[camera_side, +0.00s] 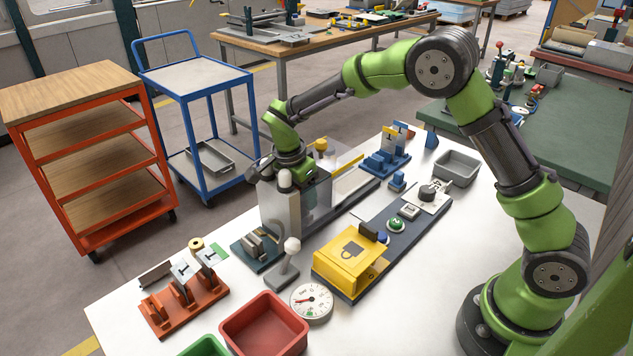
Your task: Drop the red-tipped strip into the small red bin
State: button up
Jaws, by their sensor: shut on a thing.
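The red bin (265,326) is open-topped, stands at the front edge of the white table and looks empty from here. My gripper (290,162) is far behind it, low at the grey metal housing of the bender (297,207). The housing and its clear cover hide my fingertips and what they are shut on. I cannot make out a red-tipped strip anywhere. A blue rack (385,160) at the back holds strips with orange-looking tips.
A green bin (206,347) is cut off beside the red bin. A grey tray (456,167) is at the back right.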

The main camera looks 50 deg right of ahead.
jog(key=shift+r, duration=0.3)
jog(key=shift+r, duration=0.55)
jog(key=shift+r, duration=0.1)
jog(key=shift+r, duration=2.65)
jog(key=shift+r, duration=0.1)
